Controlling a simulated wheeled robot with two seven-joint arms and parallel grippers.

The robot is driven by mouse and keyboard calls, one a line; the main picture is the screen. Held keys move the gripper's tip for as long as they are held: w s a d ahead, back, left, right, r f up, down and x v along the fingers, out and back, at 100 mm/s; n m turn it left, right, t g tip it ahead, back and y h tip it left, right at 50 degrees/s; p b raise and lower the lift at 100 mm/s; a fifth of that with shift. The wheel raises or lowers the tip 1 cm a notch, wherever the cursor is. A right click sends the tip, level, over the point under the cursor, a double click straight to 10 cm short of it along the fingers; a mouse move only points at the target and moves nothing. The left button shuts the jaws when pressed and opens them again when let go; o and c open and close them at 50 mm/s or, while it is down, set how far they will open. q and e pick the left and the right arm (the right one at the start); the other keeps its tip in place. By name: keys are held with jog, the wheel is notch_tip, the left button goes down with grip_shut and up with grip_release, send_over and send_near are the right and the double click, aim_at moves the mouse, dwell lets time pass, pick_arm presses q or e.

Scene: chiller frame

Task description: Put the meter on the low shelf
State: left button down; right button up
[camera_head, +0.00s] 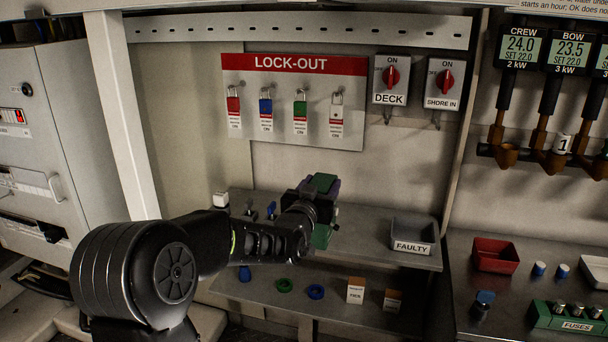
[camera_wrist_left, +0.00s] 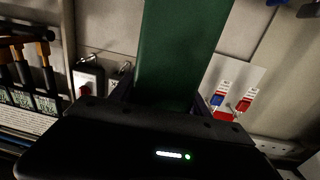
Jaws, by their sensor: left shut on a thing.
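My left gripper (camera_head: 312,206) is shut on a green block-like thing, which I take to be the meter (camera_head: 322,236). It shows above and below the jaws, in front of the upper shelf (camera_head: 366,232). In the left wrist view the meter (camera_wrist_left: 182,50) is a plain green slab between the fingers (camera_wrist_left: 165,100); its face is not visible. The low shelf (camera_head: 330,311) lies below, partly hidden by my left arm. My right gripper is not in view.
The low shelf carries a green ring (camera_head: 285,286), a blue ring (camera_head: 316,292) and two small boxes (camera_head: 355,290). The grey FAULTY bin (camera_head: 413,247) stands at the upper shelf's right end. The LOCK-OUT board (camera_head: 345,130) hangs behind. Bare room shows along the low shelf's front.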

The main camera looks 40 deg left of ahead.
pick_arm(q)
jog(key=s+d+f+m+h, duration=0.1)
jog(key=s+d+f+h, duration=0.1)
jog(key=d+f, duration=0.7)
jog(key=s+d+f+m+h, duration=0.2)
jog(key=s+d+f+h, duration=0.1)
jog(key=d+f, duration=0.7)
jog(key=d, duration=0.4)
jog(key=shift+d+f+t, duration=0.15)
jog(key=shift+f+t, duration=0.05)
jog(key=shift+t, duration=0.1)
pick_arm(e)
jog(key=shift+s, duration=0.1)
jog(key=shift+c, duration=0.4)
